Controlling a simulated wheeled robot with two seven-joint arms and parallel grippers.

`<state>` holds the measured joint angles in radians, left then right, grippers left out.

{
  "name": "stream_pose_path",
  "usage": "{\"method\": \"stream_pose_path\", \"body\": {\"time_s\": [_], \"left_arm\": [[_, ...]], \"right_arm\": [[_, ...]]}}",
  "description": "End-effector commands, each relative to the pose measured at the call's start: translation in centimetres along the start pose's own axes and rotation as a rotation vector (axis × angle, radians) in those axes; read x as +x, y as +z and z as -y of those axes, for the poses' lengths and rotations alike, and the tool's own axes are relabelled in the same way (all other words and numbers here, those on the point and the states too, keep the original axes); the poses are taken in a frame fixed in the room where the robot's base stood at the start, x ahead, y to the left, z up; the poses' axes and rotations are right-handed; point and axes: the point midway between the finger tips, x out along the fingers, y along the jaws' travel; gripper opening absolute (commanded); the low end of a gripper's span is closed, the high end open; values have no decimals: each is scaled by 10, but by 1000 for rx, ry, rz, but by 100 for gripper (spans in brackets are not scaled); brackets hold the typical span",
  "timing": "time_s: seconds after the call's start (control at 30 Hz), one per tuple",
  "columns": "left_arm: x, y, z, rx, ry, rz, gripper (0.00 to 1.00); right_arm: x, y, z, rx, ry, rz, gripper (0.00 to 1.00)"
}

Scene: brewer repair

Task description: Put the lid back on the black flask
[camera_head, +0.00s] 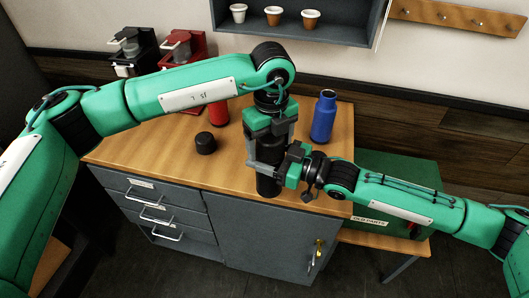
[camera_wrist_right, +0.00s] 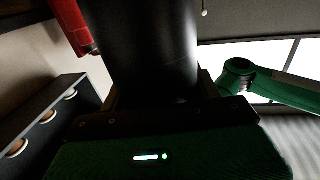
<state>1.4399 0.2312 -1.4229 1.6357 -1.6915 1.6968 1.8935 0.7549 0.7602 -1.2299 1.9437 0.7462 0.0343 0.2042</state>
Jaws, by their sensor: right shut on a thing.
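The black flask (camera_head: 268,184) stands upright near the front edge of the wooden bench top. My right gripper (camera_head: 268,165) is shut on its body from the right. In the right wrist view the flask's dark wall (camera_wrist_right: 142,50) fills the upper middle. My left gripper (camera_head: 270,122) points down directly above the flask and hides its top. I cannot tell whether it is open or holds anything. A short black round piece, which looks like a lid (camera_head: 206,143), sits on the bench left of the flask, apart from both grippers.
A blue flask (camera_head: 323,116) stands at the right and a red flask (camera_head: 218,112) behind my left arm. A black brewer (camera_head: 128,50) and a red brewer (camera_head: 180,45) stand at the back left. Cups (camera_head: 274,16) sit on a wall shelf. A green box (camera_head: 395,180) is at right.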

Motion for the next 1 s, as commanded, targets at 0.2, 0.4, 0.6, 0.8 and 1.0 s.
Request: {"method": "stream_pose_path", "body": {"time_s": [0.2,0.4,0.6,0.8,1.0], "left_arm": [[0,0,0,0,0,0,37],[-1,0,0,81,0,0,35],[-1,0,0,259,0,0,34],[0,0,0,291,0,0,34],[0,0,0,289,0,0,74]], "right_arm": [[0,-1,0,-1,0,-2,0],[0,-1,0,-1,-1,-2,0],[0,-1,0,-1,-1,-2,0],[0,-1,0,-1,-1,-2,0],[0,-1,0,-1,-1,-2,0]]}}
